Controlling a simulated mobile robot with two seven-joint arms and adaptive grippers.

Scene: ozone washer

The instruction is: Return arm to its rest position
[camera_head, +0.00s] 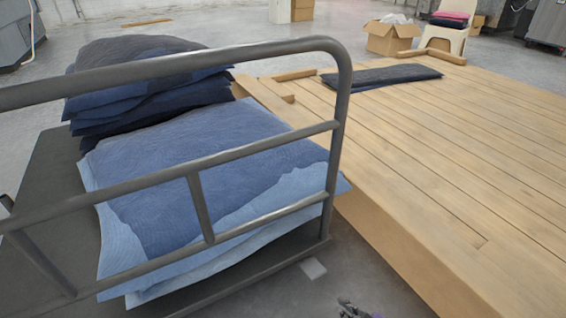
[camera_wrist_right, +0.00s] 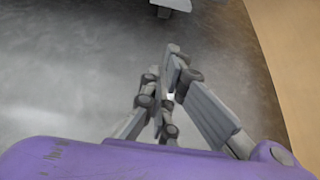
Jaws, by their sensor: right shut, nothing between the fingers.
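My right gripper (camera_head: 350,308) shows only as a small dark and purple part at the bottom edge of the head view. In the right wrist view its fingers (camera_wrist_right: 168,68) are drawn together, with nothing held between them. Bare grey floor (camera_wrist_right: 90,80) lies below the fingers. My right gripper is apart from the cart and the wooden platform. My left gripper is not in view.
A metal cart rail (camera_head: 345,100) stands in front, with folded blue denim (camera_head: 210,165) stacked behind it. A wooden platform (camera_head: 450,170) fills the right, carrying folded dark denim (camera_head: 385,76). A cardboard box (camera_head: 392,38) and a chair (camera_head: 447,38) stand beyond.

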